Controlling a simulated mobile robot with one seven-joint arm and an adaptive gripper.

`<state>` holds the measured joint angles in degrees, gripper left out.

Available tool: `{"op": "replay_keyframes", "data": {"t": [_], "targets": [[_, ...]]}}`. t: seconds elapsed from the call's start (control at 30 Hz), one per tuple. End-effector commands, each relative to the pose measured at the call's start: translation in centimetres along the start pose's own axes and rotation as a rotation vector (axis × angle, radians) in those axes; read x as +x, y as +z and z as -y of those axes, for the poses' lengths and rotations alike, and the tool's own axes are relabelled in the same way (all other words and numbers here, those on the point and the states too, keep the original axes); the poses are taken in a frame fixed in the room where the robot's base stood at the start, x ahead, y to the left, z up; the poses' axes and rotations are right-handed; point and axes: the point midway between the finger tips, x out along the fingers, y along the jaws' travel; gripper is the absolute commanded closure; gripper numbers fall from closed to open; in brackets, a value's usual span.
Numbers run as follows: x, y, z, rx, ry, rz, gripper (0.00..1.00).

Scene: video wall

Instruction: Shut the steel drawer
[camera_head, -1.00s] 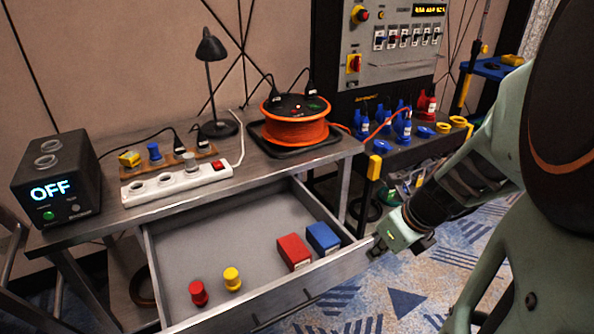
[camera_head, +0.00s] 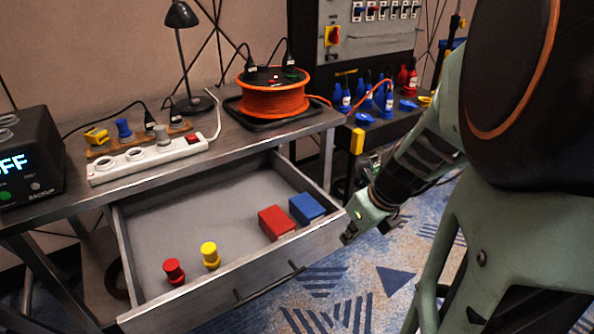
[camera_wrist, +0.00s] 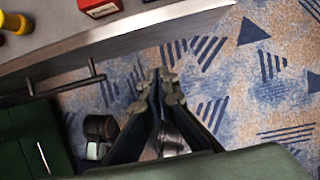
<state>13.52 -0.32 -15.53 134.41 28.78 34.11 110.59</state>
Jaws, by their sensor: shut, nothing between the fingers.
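The steel drawer (camera_head: 240,273) stands pulled out under the steel table, with a dark bar handle on its front. It holds a red cylinder (camera_head: 174,271), a yellow cylinder (camera_head: 210,255), a red box (camera_head: 276,222) and a blue box (camera_head: 307,208). My gripper (camera_head: 347,238) is beside the right end of the drawer front; whether it touches is unclear. In the wrist view my gripper (camera_wrist: 160,88) is shut and empty over the carpet, with the drawer's front edge (camera_wrist: 130,35) and the handle (camera_wrist: 68,82) up and left of it.
The table (camera_head: 215,160) above the drawer bears a power strip (camera_head: 150,160), an orange cable reel (camera_head: 272,98), a lamp (camera_head: 183,60) and a black box with a lit display (camera_head: 25,165). A bench with blue and red plugs (camera_head: 370,112) stands right. Patterned carpet (camera_head: 400,270) lies in front.

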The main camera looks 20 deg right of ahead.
Motion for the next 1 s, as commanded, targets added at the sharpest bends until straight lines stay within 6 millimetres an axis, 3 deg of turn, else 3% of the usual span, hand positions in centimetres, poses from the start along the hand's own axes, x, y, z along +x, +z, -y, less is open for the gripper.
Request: {"op": "replay_keyframes", "data": {"t": [0.03,0.13,0.2,0.4,1.0], "targets": [[1.1,-0.2,0.0,-0.002,0.000,0.000,1.00],[2.0,-0.1,0.0,-0.002,0.000,0.000,1.00],[2.0,1.4,0.0,-0.004,0.000,0.000,1.00],[2.6,3.3,0.0,-0.001,0.000,-0.001,1.00],[2.8,4.4,0.0,-0.001,0.000,0.000,1.00]]}}
